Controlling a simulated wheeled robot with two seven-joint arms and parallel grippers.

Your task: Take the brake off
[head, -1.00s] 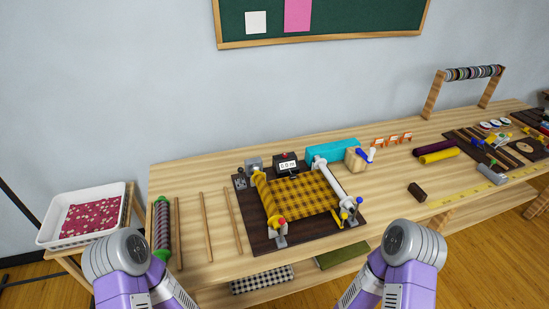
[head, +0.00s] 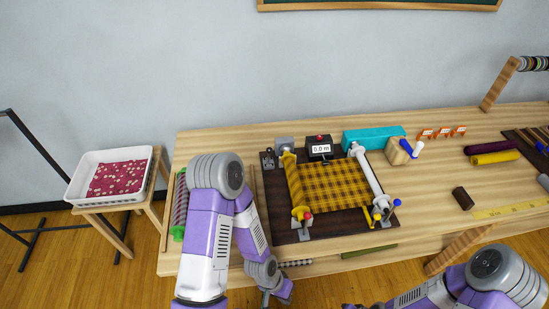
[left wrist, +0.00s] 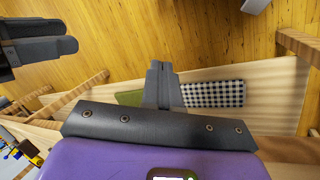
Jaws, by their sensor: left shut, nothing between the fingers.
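The cloth-winding machine stands on a dark base board (head: 335,222) in the head view. Yellow-and-black checked cloth (head: 335,187) stretches between its yellow left roller (head: 291,180) and white right roller (head: 368,174). A red knob (head: 307,216) is at the left roller's near end; a blue knob (head: 397,202) and yellow parts (head: 377,216) are at the right one's. I cannot tell which part is the brake. My left gripper (left wrist: 162,65) is shut and empty, low by the table's front edge, apart from the machine. My right gripper's dark fingers (left wrist: 40,40) show in the left wrist view; their opening is unclear.
A counter box (head: 319,149) and a teal block (head: 375,138) stand behind the machine. A white tray (head: 150,160) is on a stand at left. Checked black-and-white cloth (left wrist: 215,93) lies on the shelf below. A brown block (head: 462,198) sits at right.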

